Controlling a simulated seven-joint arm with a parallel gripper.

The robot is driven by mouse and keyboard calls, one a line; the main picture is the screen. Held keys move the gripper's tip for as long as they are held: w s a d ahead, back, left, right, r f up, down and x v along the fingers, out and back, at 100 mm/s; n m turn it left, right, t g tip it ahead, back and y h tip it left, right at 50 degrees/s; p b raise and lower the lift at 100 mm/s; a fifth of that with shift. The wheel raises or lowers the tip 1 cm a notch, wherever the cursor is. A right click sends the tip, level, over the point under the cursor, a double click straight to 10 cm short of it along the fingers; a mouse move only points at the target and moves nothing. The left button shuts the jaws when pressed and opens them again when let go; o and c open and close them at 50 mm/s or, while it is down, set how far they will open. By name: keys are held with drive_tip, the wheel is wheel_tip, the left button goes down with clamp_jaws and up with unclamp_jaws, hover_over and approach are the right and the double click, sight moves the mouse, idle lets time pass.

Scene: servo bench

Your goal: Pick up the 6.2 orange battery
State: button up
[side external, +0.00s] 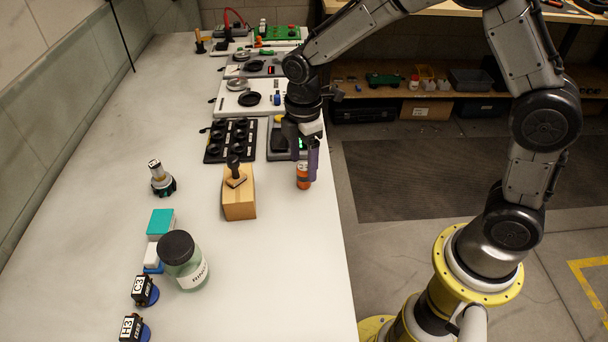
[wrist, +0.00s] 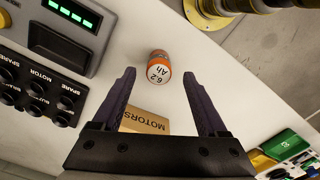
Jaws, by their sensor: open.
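The orange battery (side external: 303,176) stands upright on the white bench near its right edge in the side view. In the wrist view the battery (wrist: 158,68) shows its white top marked "6.2 Ah", and it lies just beyond the fingertips, roughly between their lines. My gripper (side external: 307,160) is at the battery, its fingers pointing down; one purple finger shows just right of it. In the wrist view my gripper (wrist: 160,80) is open, with two purple fingers spread and nothing held between them.
A black panel of round holders (side external: 231,140) and a charger with green lights (wrist: 72,14) are near. A glass jar (side external: 184,264) stands toward the front.

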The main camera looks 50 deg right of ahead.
sight(304, 167)
wheel_tip(304, 167, down, 4)
drive_tip(key=shift+d+f, duration=0.1)
drive_tip(key=shift+d, duration=0.05)
drive_tip(key=shift+c, duration=0.3)
clamp_jaws()
